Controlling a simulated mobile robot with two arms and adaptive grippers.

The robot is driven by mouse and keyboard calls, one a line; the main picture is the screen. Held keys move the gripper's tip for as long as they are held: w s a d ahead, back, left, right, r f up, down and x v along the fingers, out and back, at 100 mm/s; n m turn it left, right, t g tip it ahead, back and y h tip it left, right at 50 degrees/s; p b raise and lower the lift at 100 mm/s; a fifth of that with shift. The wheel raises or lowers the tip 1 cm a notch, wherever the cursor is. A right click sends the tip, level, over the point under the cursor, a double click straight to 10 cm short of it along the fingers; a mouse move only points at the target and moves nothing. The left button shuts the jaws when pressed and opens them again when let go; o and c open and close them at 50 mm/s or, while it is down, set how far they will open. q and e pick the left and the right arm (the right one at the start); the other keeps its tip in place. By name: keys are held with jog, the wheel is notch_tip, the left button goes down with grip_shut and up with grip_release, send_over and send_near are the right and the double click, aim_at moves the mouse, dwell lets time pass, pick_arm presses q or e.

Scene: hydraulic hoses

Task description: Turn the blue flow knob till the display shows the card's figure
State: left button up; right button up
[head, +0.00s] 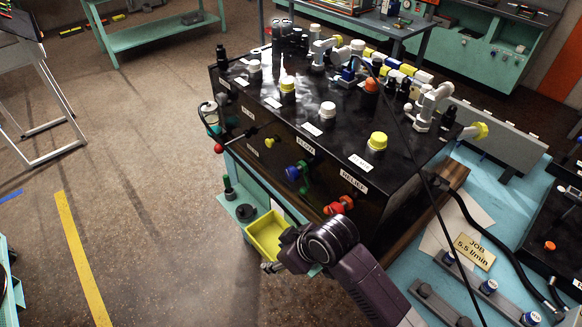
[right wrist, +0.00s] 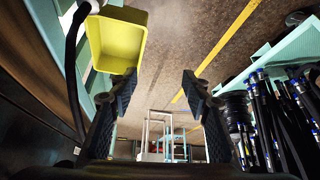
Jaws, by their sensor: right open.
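The blue flow knob (head: 292,173) is on the front face of a black block (head: 290,140), below the FLOW label (head: 307,148), with a green part beside it. The job card (head: 472,251) lies on the teal bench at the right and reads 5.5 l/min. I cannot make out a display with a readable figure. My right gripper (head: 275,264) is below the blue knob and apart from it, by the yellow bin. In the right wrist view its two black fingers (right wrist: 158,92) are spread with nothing between them. My left gripper is not in view.
A red knob (head: 335,207) sits beside the RELIEF label, right of the blue knob. A yellow bin (head: 262,236) stands close to my right gripper and also shows in the right wrist view (right wrist: 116,42). Black hoses run at the right.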

jog(key=w+a+r+n, duration=0.3)
jog(key=a+r+n, duration=0.3)
jog(key=r, duration=0.4)
notch_tip(320, 180, up, 15)
jog(key=n+h+p, duration=0.3)
jog(key=n+h, duration=0.4)
jog(key=n, duration=0.2)
send_over(290, 172)
jog(key=s+a, duration=0.1)
jog(key=s, duration=0.2)
jog(key=shift+t, duration=0.4)
jog(key=p+x, duration=0.1)
jog(key=x, duration=0.5)
jog(key=shift+a+f+p, duration=0.1)
jog(key=shift+f+p, duration=0.15)
jog(key=shift+p, duration=0.15)
jog(key=shift+w+f, duration=0.25)
jog(key=shift+f, duration=0.2)
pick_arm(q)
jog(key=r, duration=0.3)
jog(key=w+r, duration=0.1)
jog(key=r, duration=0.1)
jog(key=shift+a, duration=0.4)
pick_arm(e)
jog(key=shift+c, duration=0.4)
jog(key=c, duration=1.1)
